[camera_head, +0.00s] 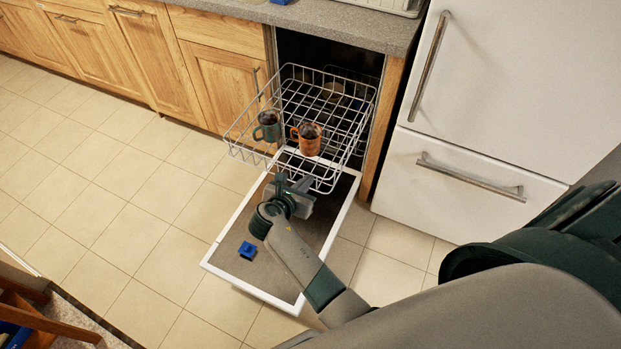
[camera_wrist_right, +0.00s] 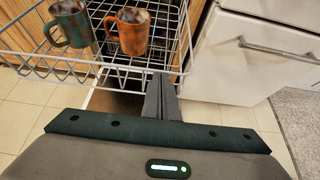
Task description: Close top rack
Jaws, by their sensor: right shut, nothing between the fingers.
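The top rack (camera_head: 244,152) is a white wire basket pulled out of the dishwasher above its lowered door (camera_head: 222,250). A teal mug (camera_head: 268,126) and an orange mug (camera_head: 309,140) stand upright in its front part. The right wrist view also shows the rack (camera_wrist_right: 30,57), teal mug (camera_wrist_right: 72,22) and orange mug (camera_wrist_right: 131,32). My right gripper (camera_head: 303,184) is shut and empty at the rack's front edge, toward its right side. In the right wrist view its fingertips (camera_wrist_right: 161,78) overlap the front wires; I cannot tell whether they touch. My left gripper is not in view.
A white refrigerator (camera_head: 490,110) stands right of the dishwasher. Wooden cabinets (camera_head: 215,75) are to its left under a grey counter (camera_head: 345,22). A blue piece (camera_head: 248,250) lies on the open door. The tiled floor (camera_head: 130,230) at left is clear.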

